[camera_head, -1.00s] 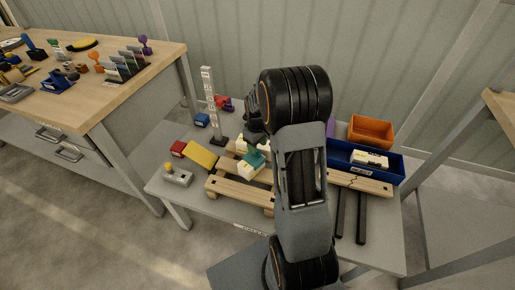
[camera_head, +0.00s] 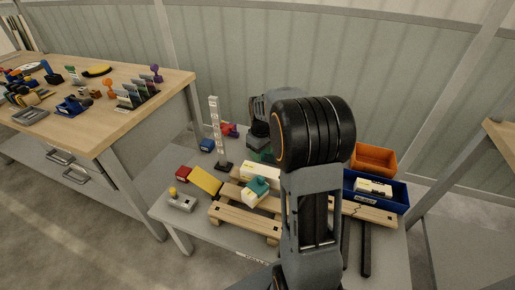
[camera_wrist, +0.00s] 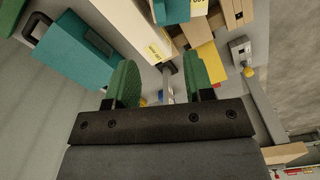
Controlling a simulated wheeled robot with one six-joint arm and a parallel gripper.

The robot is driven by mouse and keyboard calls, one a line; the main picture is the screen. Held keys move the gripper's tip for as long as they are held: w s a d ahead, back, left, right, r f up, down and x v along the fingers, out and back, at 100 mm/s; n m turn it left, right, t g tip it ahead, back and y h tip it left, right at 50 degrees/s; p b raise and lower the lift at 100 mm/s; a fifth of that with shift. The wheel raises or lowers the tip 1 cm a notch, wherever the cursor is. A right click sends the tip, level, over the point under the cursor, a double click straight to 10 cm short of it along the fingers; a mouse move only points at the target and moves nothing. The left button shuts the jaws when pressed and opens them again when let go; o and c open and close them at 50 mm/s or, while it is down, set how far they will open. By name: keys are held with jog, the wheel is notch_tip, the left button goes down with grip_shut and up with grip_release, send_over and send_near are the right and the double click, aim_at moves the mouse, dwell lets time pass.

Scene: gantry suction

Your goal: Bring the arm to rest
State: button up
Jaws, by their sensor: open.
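My arm (camera_head: 312,205) rises through the middle of the head view and bends back over the small grey table (camera_head: 175,215). My gripper (camera_wrist: 162,80) is open in the wrist view, with its two green fingertips apart and no object seen held between them. In the head view the gripper is mostly hidden behind my arm. Near the fingers in the wrist view are a white box (camera_wrist: 128,22) with a yellow label and a teal block (camera_wrist: 75,48) with a black handle. Whether the fingers touch anything, I cannot tell.
The table bears a wooden pallet (camera_head: 240,222), a yellow block (camera_head: 206,180), an upright marked post (camera_head: 215,130), a blue tray (camera_head: 392,197) and an orange bin (camera_head: 375,158). A wooden workbench (camera_head: 110,110) with tools stands left. A corrugated wall (camera_head: 350,70) lies behind.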

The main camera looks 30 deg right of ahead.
jog(key=s+a+r+m+t+p, duration=0.1)
jog(key=s+a+r+m+p, duration=0.1)
jog(key=s+a+r+p, duration=0.4)
jog(key=s+a+r+m+t+p, duration=0.1)
jog(key=s+a+r+p, duration=0.5)
jog(key=r, duration=1)
jog(key=s+t+p, duration=0.1)
jog(key=s+p, duration=0.2)
jog(key=s, duration=0.2)
jog(key=shift+a+r+m+t, duration=0.15)
jog(key=shift+a+m+t, duration=0.15)
jog(key=shift+a+m, duration=0.1)
